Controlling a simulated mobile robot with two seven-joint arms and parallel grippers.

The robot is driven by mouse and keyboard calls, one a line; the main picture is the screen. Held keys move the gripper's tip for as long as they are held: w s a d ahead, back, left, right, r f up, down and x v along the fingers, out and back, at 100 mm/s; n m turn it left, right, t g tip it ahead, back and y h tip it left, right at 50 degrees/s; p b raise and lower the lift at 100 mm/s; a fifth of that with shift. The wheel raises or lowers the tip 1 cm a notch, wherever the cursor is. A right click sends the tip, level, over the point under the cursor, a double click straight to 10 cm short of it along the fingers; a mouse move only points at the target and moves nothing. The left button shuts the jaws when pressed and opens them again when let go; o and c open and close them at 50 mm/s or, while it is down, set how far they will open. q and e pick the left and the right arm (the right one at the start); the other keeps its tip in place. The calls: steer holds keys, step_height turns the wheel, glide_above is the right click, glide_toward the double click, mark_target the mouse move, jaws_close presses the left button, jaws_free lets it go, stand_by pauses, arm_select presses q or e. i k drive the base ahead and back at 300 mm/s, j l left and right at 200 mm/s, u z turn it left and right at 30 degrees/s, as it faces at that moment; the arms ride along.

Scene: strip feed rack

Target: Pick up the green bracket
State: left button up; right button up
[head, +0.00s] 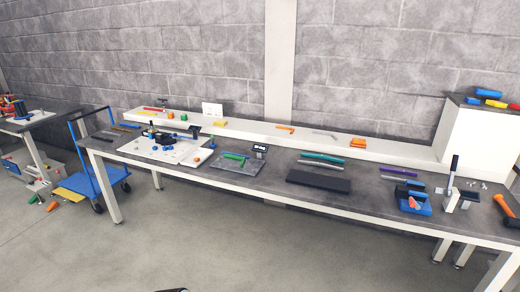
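A small bright green piece (235,156), which looks like the green bracket, lies on a grey mat (222,167) near the middle of the long workbench. Its exact shape is too small to make out. A small dark device with a display (260,148) stands just to its right.
The long workbench (372,202) has a raised white shelf (240,130) along its back. Teal strips (323,157) and a dark block (318,180) lie to the right. A blue cart (88,165) stands at the left end. The floor in front is clear.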

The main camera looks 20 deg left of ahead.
mark_target(229, 155)
steer(key=u, duration=1.5)
steer(key=i+z, duration=0.1)
steer(key=i, duration=0.45)
